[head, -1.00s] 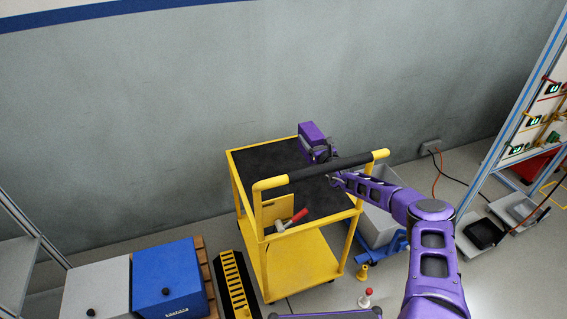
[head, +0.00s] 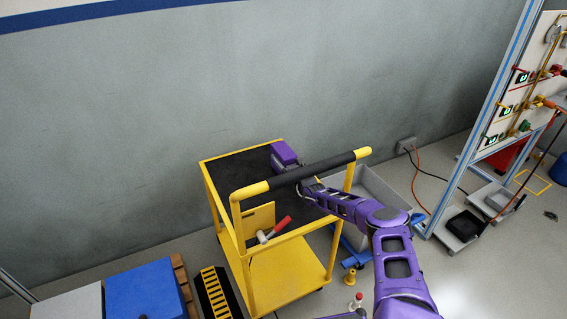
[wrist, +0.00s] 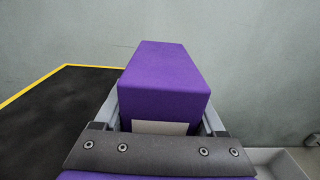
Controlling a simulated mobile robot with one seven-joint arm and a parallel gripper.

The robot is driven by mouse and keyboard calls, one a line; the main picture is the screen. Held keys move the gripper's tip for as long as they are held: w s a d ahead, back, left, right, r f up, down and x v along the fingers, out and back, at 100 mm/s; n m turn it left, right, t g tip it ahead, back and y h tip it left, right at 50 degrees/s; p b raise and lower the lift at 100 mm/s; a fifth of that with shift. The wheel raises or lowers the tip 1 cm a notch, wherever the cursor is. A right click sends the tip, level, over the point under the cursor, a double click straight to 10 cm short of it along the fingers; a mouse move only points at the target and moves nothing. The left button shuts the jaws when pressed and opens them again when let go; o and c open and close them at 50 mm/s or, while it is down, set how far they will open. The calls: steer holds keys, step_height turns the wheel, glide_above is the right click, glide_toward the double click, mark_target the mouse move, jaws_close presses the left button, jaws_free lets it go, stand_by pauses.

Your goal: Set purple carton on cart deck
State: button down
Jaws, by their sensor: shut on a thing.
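The purple carton (head: 284,152) is at the far right part of the cart's top in the head view. My gripper (head: 294,168) is shut on it. In the wrist view the purple carton (wrist: 165,80) sits between the two grey fingers (wrist: 165,118), with a pale label on its near face. The yellow cart has a black deck (head: 235,172), which also shows at the left in the wrist view (wrist: 60,120). I cannot tell whether the carton touches the deck or hangs above it.
The cart's black-gripped handle (head: 310,167) stands between my body and the deck, with my forearm by its right part. A red-handled hammer (head: 275,230) is at the cart's near side. A grey bin (head: 375,190) stands right of the cart. The deck's left part is clear.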

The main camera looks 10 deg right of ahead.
steer(key=shift+f, duration=0.3)
steer(key=shift+f, duration=0.1)
steer(key=shift+f, duration=0.15)
jaws_free()
steer(key=shift+r, duration=0.3)
steer(key=p+v, duration=0.5)
steer(key=v, duration=0.6)
steer(key=shift+s+d, duration=0.15)
steer(key=shift+s, duration=0.3)
